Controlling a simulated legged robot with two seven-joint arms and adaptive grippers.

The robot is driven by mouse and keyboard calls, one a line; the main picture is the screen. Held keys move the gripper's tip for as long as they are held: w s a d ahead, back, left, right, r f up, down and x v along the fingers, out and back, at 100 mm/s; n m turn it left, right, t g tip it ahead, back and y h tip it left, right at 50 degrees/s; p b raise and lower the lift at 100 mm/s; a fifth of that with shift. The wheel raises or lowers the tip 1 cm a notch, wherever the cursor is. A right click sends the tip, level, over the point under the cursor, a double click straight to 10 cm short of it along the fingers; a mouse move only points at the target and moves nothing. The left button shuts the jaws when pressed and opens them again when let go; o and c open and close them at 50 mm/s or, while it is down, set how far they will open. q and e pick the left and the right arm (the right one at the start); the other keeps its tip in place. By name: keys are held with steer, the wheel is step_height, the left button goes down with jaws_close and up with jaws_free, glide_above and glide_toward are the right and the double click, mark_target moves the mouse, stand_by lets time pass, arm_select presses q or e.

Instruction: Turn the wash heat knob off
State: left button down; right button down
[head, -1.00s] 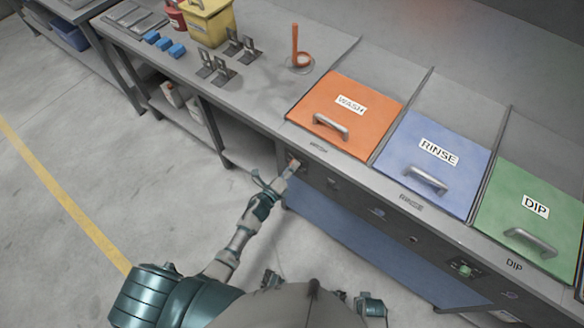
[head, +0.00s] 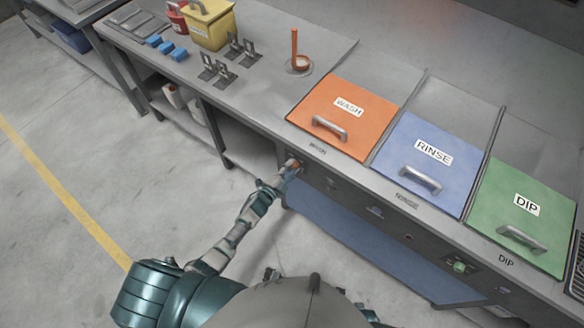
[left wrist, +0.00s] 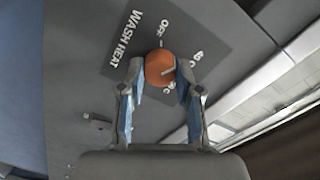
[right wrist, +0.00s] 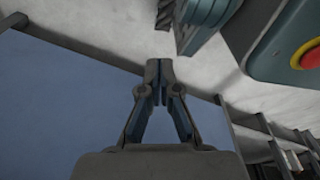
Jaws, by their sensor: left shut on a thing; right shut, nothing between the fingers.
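The wash heat knob (left wrist: 160,69) is a round orange knob on a dark panel (left wrist: 185,28) in the left wrist view. The panel reads WASH HEAT, with an OFF mark and temperature marks around the knob. My left gripper (left wrist: 160,78) is shut on the knob, one finger on each side. In the head view my left gripper (head: 291,168) is at the front panel below the orange WASH lid (head: 343,116). My right gripper (right wrist: 158,66) is shut and empty in the right wrist view.
Blue RINSE (head: 426,165) and green DIP (head: 524,218) lids lie right of the WASH lid. A yellow bin (head: 209,24), blue blocks and metal brackets stand on the counter. A red button (right wrist: 308,55) shows in the right wrist view. Floor at left is clear.

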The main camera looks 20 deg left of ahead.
arm_select(q)
steer(key=n, duration=0.7)
steer(key=f+n, duration=0.1)
steer(key=n, duration=0.3)
steer(key=shift+s+a+h, duration=0.15)
steer(key=shift+a+h, duration=0.1)
steer(key=shift+h, duration=0.05)
arm_select(e)
steer(key=shift+s+f, duration=0.4)
steer(key=shift+s, duration=0.1)
steer(key=shift+s+d+f, duration=0.1)
steer(key=shift+s, duration=0.4)
arm_select(q)
steer(key=c, duration=0.9)
jaws_free()
steer(key=shift+o, duration=0.6)
steer(key=shift+r, duration=0.1)
steer(key=v, duration=1.1)
steer(key=shift+s+a, duration=0.2)
steer(key=shift+s, duration=0.15)
arm_select(e)
steer(key=shift+w, duration=0.35)
